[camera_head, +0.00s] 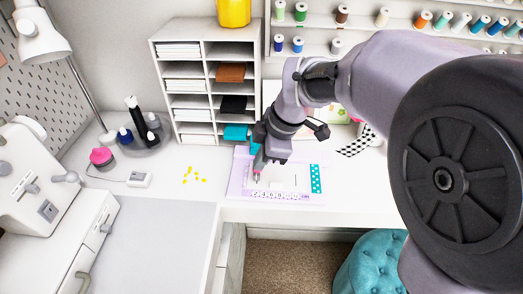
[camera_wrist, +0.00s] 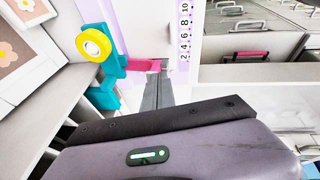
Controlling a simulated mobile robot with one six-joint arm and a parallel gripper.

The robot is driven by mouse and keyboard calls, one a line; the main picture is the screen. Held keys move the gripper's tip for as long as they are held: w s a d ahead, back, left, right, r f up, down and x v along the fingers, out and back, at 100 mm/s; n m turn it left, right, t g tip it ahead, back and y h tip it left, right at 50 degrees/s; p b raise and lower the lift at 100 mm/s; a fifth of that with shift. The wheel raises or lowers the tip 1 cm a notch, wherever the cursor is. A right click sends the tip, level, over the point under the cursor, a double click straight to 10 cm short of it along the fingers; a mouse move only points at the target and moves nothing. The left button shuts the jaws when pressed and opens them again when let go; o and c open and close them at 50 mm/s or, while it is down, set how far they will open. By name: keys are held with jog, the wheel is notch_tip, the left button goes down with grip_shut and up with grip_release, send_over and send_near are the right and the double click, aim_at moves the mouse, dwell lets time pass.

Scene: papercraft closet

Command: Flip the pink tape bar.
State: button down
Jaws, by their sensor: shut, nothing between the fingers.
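The pink tape bar (camera_wrist: 139,65) shows in the wrist view as a short pink piece. It reaches from a teal holder (camera_wrist: 108,65) with a yellow roll (camera_wrist: 93,45) toward my fingertips. My gripper (camera_wrist: 165,72) is shut and empty, its fingertips close to the bar's right end; I cannot tell whether they touch it. In the head view my gripper (camera_head: 257,176) points down over the left part of a lilac board (camera_head: 238,180). A small pink bit (camera_head: 256,174) shows at its tip. My arm hides part of the teal holder there.
A numbered strip (camera_wrist: 184,30) edges the lilac board. A dotted teal strip (camera_head: 315,178) lies at its right. A shelf unit (camera_head: 207,85) stands behind, and yellow scraps (camera_head: 194,175) lie to the left. The table's front edge is close to the board; a teal stool (camera_head: 372,265) stands below.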

jog(key=shift+s+f, duration=0.3)
jog(key=shift+f, duration=0.05)
dwell(0.6)
